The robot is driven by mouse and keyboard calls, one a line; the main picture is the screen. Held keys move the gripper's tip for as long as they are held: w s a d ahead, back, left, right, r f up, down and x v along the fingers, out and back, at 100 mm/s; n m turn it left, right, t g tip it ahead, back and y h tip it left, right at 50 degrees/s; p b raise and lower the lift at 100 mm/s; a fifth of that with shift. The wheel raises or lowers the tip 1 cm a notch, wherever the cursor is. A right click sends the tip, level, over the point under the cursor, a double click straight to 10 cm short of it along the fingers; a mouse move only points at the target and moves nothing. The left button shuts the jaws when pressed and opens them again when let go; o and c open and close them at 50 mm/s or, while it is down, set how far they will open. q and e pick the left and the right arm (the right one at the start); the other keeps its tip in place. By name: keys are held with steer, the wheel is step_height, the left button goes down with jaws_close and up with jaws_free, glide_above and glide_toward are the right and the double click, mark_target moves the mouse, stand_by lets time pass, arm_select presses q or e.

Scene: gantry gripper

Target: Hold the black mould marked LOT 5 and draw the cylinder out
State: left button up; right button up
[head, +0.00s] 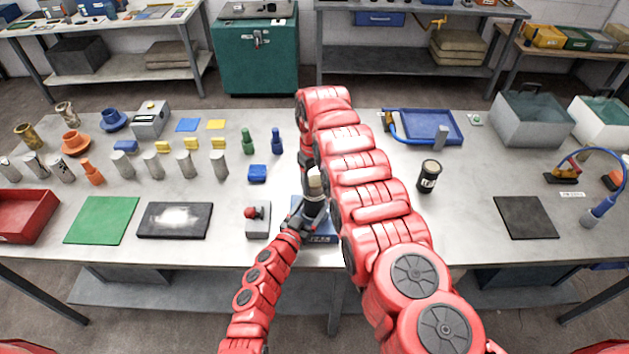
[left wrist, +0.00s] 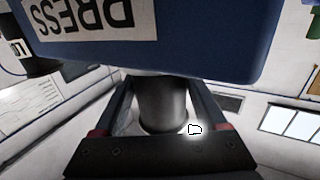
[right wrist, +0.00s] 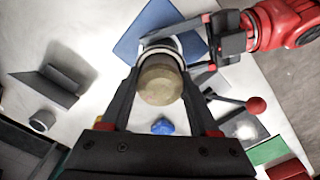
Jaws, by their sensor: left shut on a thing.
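In the head view a dark mould (head: 313,206) stands upright over a blue press base (head: 322,239), with a tan cylinder (head: 315,182) projecting from its top. I cannot read a lot mark on it. My left gripper (head: 303,218) is shut around the mould's dark body (left wrist: 163,100), just by the blue block marked PRESS (left wrist: 150,40). My right gripper (right wrist: 160,72) points down from above, one finger on each side of the cylinder (right wrist: 160,84). I see little or no gap there, and contact is unclear. My right arm partly covers this spot in the head view.
A similar black mould (head: 429,176) with a pale label stands to the right. A grey box with a red knob (head: 257,216) is close on the left. A black pad (head: 526,217) and blue tray (head: 431,126) are at right. Bench space between the right mould and black pad is clear.

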jaws_close()
steer(key=shift+r, duration=0.1)
steer(key=shift+r, duration=1.4)
steer(key=shift+r, duration=0.15)
steer(key=shift+r, duration=1.35)
steer(key=shift+r, duration=0.15)
steer(key=shift+r, duration=1.4)
steer(key=shift+r, duration=0.1)
